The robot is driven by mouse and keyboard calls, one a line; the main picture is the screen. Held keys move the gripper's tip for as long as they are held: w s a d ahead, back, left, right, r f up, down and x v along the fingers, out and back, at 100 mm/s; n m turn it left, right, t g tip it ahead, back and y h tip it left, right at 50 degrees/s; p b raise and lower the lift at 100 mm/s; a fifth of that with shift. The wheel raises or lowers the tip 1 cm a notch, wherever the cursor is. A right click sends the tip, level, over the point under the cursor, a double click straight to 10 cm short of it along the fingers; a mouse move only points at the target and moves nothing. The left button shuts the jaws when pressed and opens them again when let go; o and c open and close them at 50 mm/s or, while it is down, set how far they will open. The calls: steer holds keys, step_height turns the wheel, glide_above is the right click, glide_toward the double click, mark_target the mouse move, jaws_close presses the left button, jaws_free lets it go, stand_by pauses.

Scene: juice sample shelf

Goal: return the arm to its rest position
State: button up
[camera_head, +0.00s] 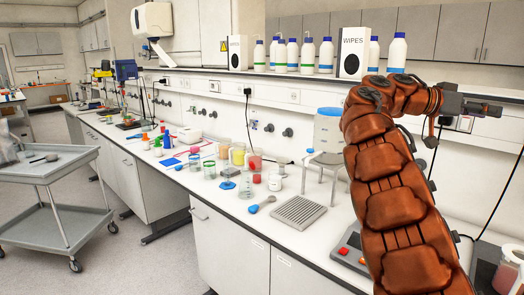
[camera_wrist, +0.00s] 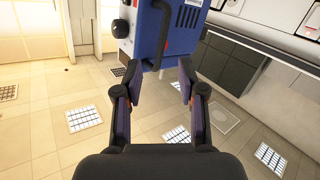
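My orange arm (camera_head: 395,190) rises at the right of the head view, in front of the bench, and bends to the right at its top. My gripper (camera_head: 482,108) is the dark end beyond the wrist, held above the bench; its fingers are too small to read there. In the wrist view my gripper (camera_wrist: 160,82) has its two fingers spread apart, with nothing held between them. A blue boxy device (camera_wrist: 172,35) shows beyond the fingertips; how far away it is, I cannot tell.
Bottles and a WIPES box (camera_head: 353,57) line the shelf above. A grey trolley (camera_head: 50,170) stands left; the floor between is clear.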

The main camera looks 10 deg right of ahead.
steer(key=s+a+f+n+t+y, duration=0.1)
steer(key=s+a+f+n+y, duration=0.4)
steer(key=a+f, duration=0.8)
steer(key=s+a+f+n+t+y, duration=0.1)
steer(key=s+a+f+n+y, duration=0.4)
steer(key=a, duration=1.3)
steer(key=s+a+f+n+t+y, duration=0.2)
steer(key=s+a+f+n+y, duration=0.3)
steer(key=s+a+f+n, duration=0.4)
steer(key=s+a+f, duration=0.3)
steer(key=f, duration=0.3)
steer(key=s+a+f, duration=0.3)
steer(key=f, duration=0.3)
steer(key=shift+s+a+f+n, duration=0.2)
steer(key=shift+a+n, duration=0.1)
steer(key=shift+a, duration=0.05)
steer(key=shift+d, duration=0.15)
